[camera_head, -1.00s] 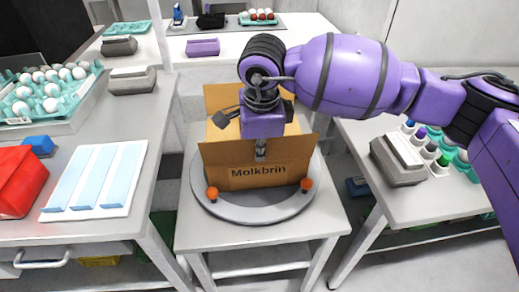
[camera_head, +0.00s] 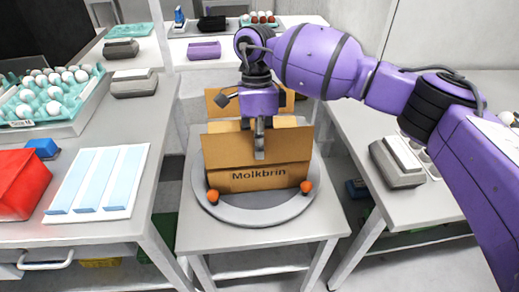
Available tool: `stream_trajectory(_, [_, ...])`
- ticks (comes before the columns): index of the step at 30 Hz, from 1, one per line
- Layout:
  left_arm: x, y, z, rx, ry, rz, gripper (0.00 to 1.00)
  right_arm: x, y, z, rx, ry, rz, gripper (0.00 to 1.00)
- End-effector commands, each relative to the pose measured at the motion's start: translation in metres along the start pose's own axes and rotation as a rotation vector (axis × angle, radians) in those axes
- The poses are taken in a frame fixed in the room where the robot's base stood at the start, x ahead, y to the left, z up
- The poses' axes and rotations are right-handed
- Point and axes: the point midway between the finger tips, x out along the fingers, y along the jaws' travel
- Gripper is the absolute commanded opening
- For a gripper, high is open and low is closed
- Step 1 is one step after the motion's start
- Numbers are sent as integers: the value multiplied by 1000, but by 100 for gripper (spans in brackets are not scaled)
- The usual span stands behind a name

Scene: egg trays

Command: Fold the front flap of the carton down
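The brown carton (camera_head: 290,178), marked "Molkbrin", stands on a round grey turntable (camera_head: 248,215) on the middle table. Its front flap (camera_head: 225,150) stands roughly upright above the front wall. The back flap (camera_head: 215,98) stands up behind, and lighter cardboard (camera_head: 224,126) shows between the two, apparently folded-in side flaps. My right gripper (camera_head: 260,155) points down at the front flap, its fingers close together as one narrow bar in front of the flap's outer face. Contact cannot be told for sure. The carton's inside is hidden. My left gripper is not in view.
Two orange knobs (camera_head: 213,197) (camera_head: 306,187) sit at the carton's front corners. A grey device (camera_head: 396,162) stands on the right table.

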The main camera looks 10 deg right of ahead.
Motion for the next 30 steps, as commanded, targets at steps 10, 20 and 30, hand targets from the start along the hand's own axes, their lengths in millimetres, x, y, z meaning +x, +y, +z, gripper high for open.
stream_trajectory(10, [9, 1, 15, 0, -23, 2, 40, 2, -10, 1, 1, -1, 176, 0])
stream_trajectory(20, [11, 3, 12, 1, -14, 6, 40, 1, -11, 0, -1, 0, 217, 0])
stream_trajectory(30, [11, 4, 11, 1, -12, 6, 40, 0, -11, 0, 0, 0, 216, 11])
